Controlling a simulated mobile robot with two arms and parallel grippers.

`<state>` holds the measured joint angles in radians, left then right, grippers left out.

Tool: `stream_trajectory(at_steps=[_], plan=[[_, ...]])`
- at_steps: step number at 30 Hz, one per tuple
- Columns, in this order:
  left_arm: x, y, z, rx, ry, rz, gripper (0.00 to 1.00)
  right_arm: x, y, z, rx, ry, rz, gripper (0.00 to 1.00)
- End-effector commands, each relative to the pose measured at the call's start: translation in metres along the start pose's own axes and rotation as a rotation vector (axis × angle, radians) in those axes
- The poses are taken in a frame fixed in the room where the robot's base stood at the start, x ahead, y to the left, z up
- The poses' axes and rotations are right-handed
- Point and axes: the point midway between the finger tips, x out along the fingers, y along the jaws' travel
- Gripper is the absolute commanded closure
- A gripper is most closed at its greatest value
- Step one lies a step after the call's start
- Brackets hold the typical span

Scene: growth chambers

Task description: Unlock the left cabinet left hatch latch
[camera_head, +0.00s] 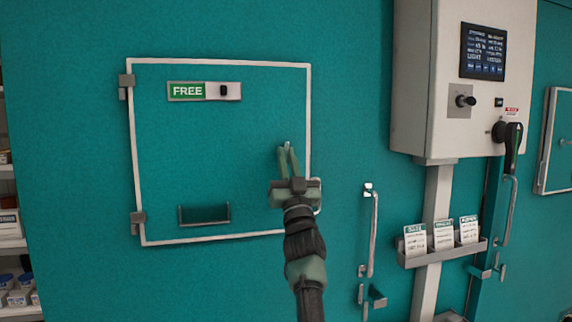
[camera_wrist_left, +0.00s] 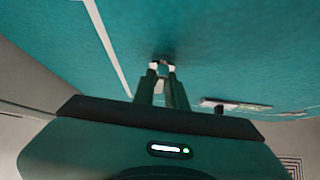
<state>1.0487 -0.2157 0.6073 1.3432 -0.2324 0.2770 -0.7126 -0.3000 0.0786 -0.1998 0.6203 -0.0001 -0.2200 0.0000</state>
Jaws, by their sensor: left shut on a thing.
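The hatch (camera_head: 250,125) is a teal square panel with a pale frame, hinged on its left side and lying shut in the cabinet wall. My left gripper (camera_head: 288,150) is at the right part of the hatch, just inside its frame. In the left wrist view the fingertips (camera_wrist_left: 162,71) are closed on a small metal latch (camera_wrist_left: 161,64) at the teal surface. In the head view the gripper hides the latch, so its turn position cannot be told. My right gripper is not in view.
A green FREE sign (camera_head: 187,91) with a black knob is at the hatch top. A control box (camera_head: 455,120) with a screen hangs to the right, above a card holder (camera_head: 442,254). A vertical handle (camera_head: 373,235) stands right of the hatch. Shelves (camera_head: 12,243) are far left.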

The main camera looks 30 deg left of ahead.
Motion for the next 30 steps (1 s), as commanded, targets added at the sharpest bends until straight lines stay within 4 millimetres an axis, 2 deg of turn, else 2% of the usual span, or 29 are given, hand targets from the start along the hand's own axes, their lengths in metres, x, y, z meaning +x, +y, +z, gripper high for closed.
stream_trajectory(at_steps=[20, 21, 23, 24, 30], plan=[[-0.0005, 0.001, 0.0015, -0.048, -0.003, -0.046, 1.0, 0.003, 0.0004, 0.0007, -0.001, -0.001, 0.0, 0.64], [-0.0005, 0.001, 0.0015, -0.048, -0.003, -0.046, 0.84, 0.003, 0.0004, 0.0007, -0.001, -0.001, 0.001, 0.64], [-0.0004, 0.001, 0.0014, -0.048, -0.003, -0.046, 0.68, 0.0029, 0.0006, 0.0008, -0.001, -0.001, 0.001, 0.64], [-0.0003, 0.0009, 0.0013, -0.048, -0.003, -0.046, 0.65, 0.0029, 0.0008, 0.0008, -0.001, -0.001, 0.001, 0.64], [0.0, 0.0006, 0.0006, -0.047, -0.001, -0.046, 0.65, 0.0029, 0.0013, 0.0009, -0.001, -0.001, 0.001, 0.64]])
